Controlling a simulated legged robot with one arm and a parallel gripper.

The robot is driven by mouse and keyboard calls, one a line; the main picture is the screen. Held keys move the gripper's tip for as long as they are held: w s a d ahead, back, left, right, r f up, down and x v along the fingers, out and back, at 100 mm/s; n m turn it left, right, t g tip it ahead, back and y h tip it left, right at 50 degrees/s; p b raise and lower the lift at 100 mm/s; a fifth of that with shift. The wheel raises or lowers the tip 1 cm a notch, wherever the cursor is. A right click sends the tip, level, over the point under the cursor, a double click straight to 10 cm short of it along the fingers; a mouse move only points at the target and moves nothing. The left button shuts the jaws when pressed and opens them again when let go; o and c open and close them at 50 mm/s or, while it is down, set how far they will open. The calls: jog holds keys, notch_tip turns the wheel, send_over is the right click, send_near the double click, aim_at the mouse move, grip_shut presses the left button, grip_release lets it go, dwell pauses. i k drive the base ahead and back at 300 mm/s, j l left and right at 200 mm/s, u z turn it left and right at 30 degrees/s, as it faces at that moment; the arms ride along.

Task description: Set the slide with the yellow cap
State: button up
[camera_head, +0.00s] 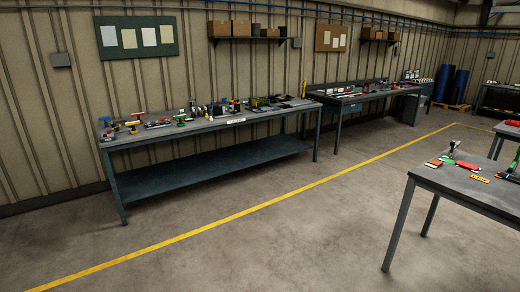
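I cannot make out the slide with the yellow cap for certain. Many small coloured parts crowd the long workbench (212,128) along the wall. My gripper is not in view.
A second bench (342,99) with parts stands farther right along the wall. A table (470,192) with coloured pieces is at the near right. Blue drums (459,86) stand far back. The floor between is clear, crossed by a yellow line (245,212).

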aim_at(236, 106)
jog(key=i+j+u, duration=0.3)
jog(key=i, duration=0.25)
jog(key=i+j+u, duration=0.35)
jog(key=i, duration=0.25)
jog(key=i+l+u, duration=0.1)
jog(key=i+u, duration=0.2)
jog(key=i, duration=3.1)
jog(key=i+z, duration=0.1)
jog(key=i, duration=0.8)
jog(key=i+j+z, duration=0.15)
jog(key=i+z, duration=0.2)
jog(key=i+j+z, duration=0.35)
jog(key=i, duration=0.2)
jog(key=i+j+z, duration=0.35)
jog(key=i+l, duration=0.05)
jog(key=l, duration=0.05)
